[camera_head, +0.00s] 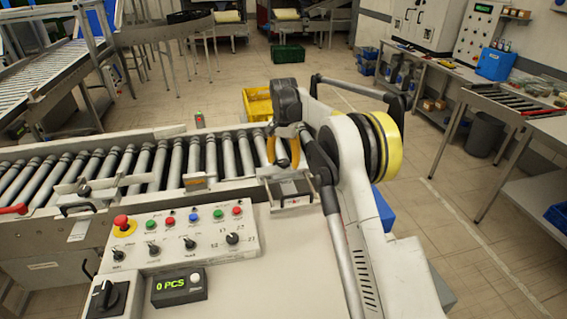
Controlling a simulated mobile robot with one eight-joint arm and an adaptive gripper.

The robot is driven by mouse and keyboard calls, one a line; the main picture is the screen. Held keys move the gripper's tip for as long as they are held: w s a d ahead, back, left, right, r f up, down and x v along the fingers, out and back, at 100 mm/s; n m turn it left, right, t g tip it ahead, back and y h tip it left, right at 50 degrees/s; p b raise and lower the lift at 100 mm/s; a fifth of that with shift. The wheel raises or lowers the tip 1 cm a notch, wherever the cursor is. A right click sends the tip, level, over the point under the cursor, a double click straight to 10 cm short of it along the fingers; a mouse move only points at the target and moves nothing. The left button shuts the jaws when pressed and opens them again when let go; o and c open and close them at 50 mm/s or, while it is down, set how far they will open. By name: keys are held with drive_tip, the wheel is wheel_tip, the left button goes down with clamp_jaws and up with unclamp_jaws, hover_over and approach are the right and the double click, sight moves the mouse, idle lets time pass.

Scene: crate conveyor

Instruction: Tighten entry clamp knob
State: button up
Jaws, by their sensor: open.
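My arm partly covers that end of the conveyor. A small dark knob (84,188) sits on a light bracket at the conveyor's near left side, well to the left of my gripper. I cannot tell for sure that it is the entry clamp knob. A red-ended lever (14,210) is at the far left edge. What lies right below my fingers is partly hidden.
A control panel (185,233) with a red emergency button (122,223), coloured buttons and a "0 PCS" counter (180,286) stands in front of the conveyor. A yellow crate (257,103) is on the floor behind. Benches line the right wall; the floor between is open.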

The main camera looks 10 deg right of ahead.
drive_tip(key=c, duration=1.2)
drive_tip(key=shift+r+m, duration=0.1)
drive_tip(key=shift+m, duration=0.2)
drive_tip(key=m+p, duration=0.1)
drive_tip(key=m, duration=0.2)
drive_tip(key=shift+m+p, duration=0.3)
drive_tip(key=shift+p, duration=0.1)
drive_tip(key=m+p, duration=0.1)
drive_tip(key=m, duration=0.3)
drive_tip(key=shift+a, duration=0.1)
drive_tip(key=m+p, duration=0.1)
drive_tip(key=m, duration=0.4)
drive_tip(key=shift+w, duration=0.1)
drive_tip(key=shift+m, duration=2.3)
